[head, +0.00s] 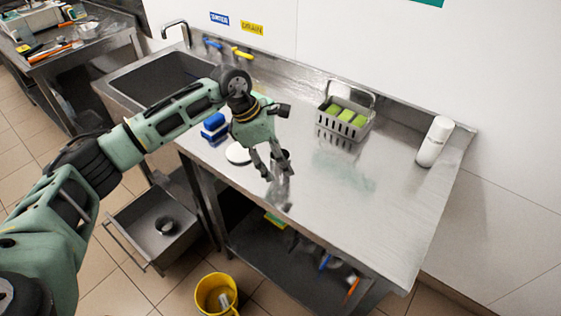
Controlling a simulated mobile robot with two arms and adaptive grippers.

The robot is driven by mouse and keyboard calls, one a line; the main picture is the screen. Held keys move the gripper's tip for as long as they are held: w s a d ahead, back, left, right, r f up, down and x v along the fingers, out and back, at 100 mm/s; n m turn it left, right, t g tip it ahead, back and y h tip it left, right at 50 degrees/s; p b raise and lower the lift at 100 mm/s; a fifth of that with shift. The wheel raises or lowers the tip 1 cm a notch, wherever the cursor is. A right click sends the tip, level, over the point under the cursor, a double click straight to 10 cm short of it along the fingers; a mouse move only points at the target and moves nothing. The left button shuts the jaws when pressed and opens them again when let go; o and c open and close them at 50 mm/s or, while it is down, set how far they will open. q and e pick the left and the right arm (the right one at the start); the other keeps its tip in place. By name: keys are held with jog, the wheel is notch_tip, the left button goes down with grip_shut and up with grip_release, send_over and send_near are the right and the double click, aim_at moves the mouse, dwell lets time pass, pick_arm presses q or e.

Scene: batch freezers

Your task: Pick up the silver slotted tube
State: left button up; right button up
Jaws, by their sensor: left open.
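My left gripper (279,177) is over the steel counter (395,205), pointing down, with its fingers apart and nothing seen between them. I cannot make out a silver slotted tube for certain. A small silvery piece (223,298) shows inside the yellow bucket (203,291) on the floor at the bottom, well below and left of the gripper. It is too small to tell whether it is slotted. Part of the counter is hidden behind my left arm and gripper. My right gripper does not show.
A grey slotted basket (343,133) with green sponges stands at the back of the counter. Blue sponges (214,124) and a white disc (238,153) lie left of the gripper. An open drawer (135,222) juts out below the sink (150,83).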

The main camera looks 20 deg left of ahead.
pick_arm(q)
jog(key=shift+x, duration=1.1)
jog(key=shift+w+d+f, duration=0.1)
jog(key=shift+f, duration=0.1)
jog(key=shift+c, duration=0.6)
jog(key=c, duration=1.2)
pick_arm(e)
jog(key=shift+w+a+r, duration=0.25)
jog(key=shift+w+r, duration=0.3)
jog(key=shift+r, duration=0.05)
